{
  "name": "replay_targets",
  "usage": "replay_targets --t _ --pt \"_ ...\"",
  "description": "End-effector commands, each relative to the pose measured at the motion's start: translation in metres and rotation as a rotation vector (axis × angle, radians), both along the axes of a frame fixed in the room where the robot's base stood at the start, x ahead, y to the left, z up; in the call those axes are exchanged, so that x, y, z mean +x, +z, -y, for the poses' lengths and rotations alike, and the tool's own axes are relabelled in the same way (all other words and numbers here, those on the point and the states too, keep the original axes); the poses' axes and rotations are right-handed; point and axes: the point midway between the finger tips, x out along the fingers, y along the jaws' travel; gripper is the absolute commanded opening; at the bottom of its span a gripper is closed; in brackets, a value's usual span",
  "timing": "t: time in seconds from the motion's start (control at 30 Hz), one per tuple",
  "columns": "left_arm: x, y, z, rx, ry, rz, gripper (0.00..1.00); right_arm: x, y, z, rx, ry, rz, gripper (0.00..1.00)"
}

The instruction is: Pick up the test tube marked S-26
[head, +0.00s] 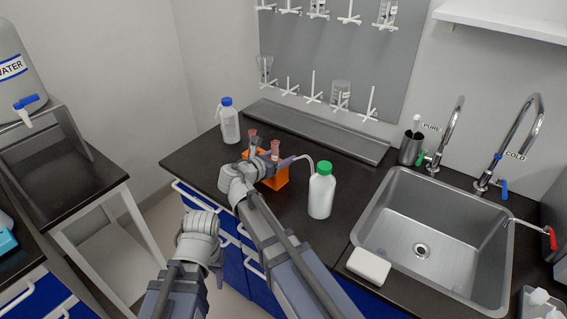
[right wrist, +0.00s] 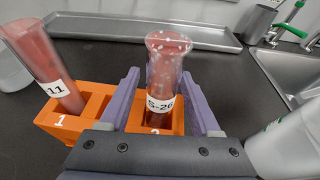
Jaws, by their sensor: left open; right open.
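The test tube marked S-26 (right wrist: 162,85) holds dark red liquid and stands upright in slot 2 of the orange rack (right wrist: 95,105). In the head view the tube's top (head: 275,149) shows above the rack (head: 277,182). My right gripper (right wrist: 163,100) is open, with one purple finger on each side of this tube. No firm grip shows. Another red tube (right wrist: 42,62), its label partly readable as 11, leans in slot 1. It also shows in the head view (head: 252,137).
A green-capped white bottle (head: 321,192) stands close right of the rack. A blue-capped bottle (head: 229,124) stands behind it to the left. A metal trough (head: 315,130) runs along the back wall. The sink (head: 430,235) and a white block (head: 368,266) are to the right.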

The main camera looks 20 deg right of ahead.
Motion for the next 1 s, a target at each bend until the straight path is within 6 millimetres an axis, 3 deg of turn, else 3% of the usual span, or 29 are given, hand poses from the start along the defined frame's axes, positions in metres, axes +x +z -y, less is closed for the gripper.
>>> replay_targets --t 0.23,0.77,1.0 --pt "-0.0003 -0.0003 -0.0002 0.0 0.0 0.0 0.5 0.0006 -0.0003 -0.0001 0.0 0.001 0.0 0.61" --pt "-0.0002 -0.0003 -0.0001 0.0 0.0 0.0 0.5 0.0004 -0.0003 0.0001 0.0 0.001 0.0 0.02" --pt "-0.0002 -0.0004 -0.0001 0.0 0.0 0.0 0.5 0.0005 -0.0004 0.0 0.0 0.001 0.0 0.0"
